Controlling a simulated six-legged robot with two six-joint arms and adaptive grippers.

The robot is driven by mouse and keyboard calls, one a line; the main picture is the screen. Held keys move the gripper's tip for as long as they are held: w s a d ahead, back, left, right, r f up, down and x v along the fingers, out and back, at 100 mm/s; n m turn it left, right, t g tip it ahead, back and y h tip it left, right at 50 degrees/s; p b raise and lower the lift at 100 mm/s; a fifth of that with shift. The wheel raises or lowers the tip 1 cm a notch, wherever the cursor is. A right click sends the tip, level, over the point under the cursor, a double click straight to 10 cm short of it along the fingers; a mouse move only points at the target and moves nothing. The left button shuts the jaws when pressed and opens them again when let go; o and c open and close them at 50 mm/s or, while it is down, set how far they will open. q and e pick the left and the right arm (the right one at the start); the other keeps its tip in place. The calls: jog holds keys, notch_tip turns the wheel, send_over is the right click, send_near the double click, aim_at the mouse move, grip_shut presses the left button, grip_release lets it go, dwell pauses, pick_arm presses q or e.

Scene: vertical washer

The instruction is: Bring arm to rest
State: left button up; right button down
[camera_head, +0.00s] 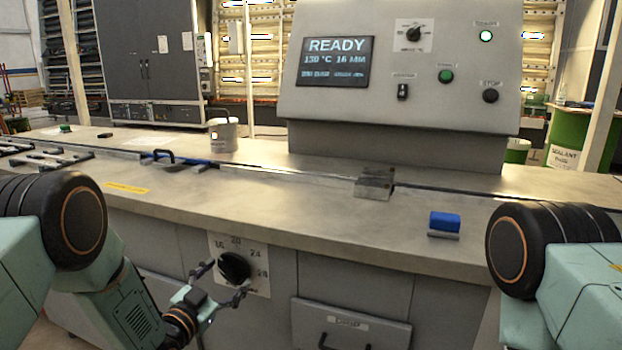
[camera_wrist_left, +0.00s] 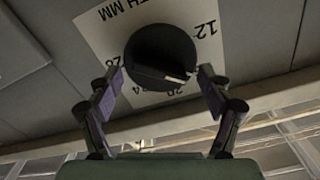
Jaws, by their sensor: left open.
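My left gripper (camera_head: 225,280) is low at the front of the bench, its fingers spread. A black dial knob (camera_head: 234,267) sits on a white numbered plate (camera_head: 220,242) on the bench's front. In the left wrist view my left gripper (camera_wrist_left: 162,76) has one fingertip on each side of the knob's lower part (camera_wrist_left: 160,50), with small gaps showing. Nothing is held between the fingers. My left arm hangs bent from the left edge. My right arm's upper part shows at the right edge, but its gripper is out of view.
A grey console (camera_head: 400,100) with a READY screen (camera_head: 336,62) stands on the bench. A blue block (camera_head: 444,222) and a metal block (camera_head: 374,183) are on the bench top. A drawer with a handle (camera_head: 345,342) is right of the dial.

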pick_arm(q)
jog(key=n+b, duration=0.1)
jog(key=n, duration=0.4)
jog(key=shift+a+n+b, duration=0.1)
jog(key=shift+n+b, duration=0.25)
jog(key=shift+n, duration=0.05)
jog(key=p+v, duration=0.2)
jog(key=v, duration=0.5)
jog(key=shift+s+a, duration=0.15)
jog(key=shift+s, duration=0.2)
